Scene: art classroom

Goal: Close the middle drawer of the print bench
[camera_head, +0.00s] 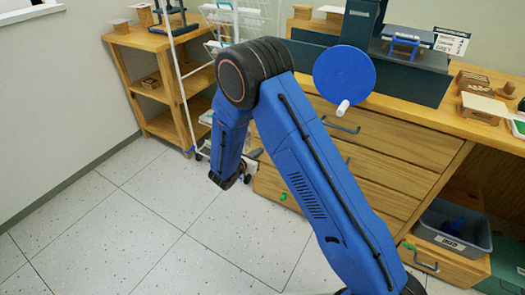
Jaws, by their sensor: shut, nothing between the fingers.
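The print bench (425,113) is wooden and stands at the right, with a stack of wide drawers in its front. The top drawer (378,135) has a dark bar handle. The middle drawer (395,177) lies below it, and my blue arm hides much of it. I cannot tell how far it stands out. My gripper (250,165) is small and dark in this view, beside the left end of the drawer stack. It is shut and empty. I cannot tell whether it touches the drawer front.
A blue disc with a white knob (343,107) stands out in front of the bench top. A white rack (187,80) and wooden shelf (125,60) stand behind. The tiled floor (110,225) at left is clear.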

